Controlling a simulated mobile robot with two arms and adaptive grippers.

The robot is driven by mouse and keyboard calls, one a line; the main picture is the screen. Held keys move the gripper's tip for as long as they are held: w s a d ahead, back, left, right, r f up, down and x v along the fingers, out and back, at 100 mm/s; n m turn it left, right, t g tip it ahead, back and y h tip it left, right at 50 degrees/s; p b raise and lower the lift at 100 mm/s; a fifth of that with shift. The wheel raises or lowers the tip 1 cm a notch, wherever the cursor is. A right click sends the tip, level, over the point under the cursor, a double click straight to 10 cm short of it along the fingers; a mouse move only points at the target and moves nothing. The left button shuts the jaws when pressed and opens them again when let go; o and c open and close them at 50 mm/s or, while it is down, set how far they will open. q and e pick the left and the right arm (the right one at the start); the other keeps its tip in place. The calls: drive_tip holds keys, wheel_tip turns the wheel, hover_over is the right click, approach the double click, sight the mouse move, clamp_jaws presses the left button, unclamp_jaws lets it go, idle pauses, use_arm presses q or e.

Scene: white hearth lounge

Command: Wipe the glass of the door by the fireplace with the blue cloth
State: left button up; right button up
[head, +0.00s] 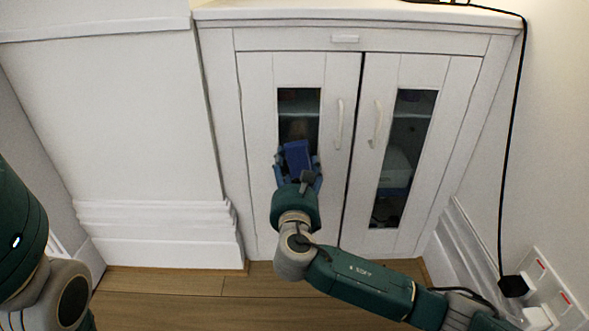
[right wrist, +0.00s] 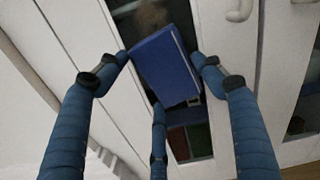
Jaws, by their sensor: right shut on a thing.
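A white cabinet has two doors, each with a narrow glass pane. The left door (head: 258,120), nearer the white panelled surround, has dark glass (head: 298,103) and a pale handle (head: 339,122). My right gripper (head: 297,166) is shut on the folded blue cloth (head: 296,153), in front of the lower part of this pane. In the right wrist view the blue fingers grip the cloth (right wrist: 166,65) at its sides and below, with the glass behind it. I cannot tell whether the cloth touches the glass. My left gripper is out of view.
The right door (head: 445,85) has its own pane and handle (head: 376,124); both doors look closed. A white panelled surround (head: 120,120) stands at the left. A black cable (head: 512,110) hangs to wall sockets (head: 545,290) at the right. Wooden floor (head: 180,295) lies below.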

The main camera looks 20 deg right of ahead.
drive_tip(key=shift+w+d, duration=0.1)
drive_tip(key=shift+w, duration=0.2)
drive_tip(key=shift+w+d, duration=0.15)
drive_tip(key=shift+w, duration=0.4)
idle(0.3)
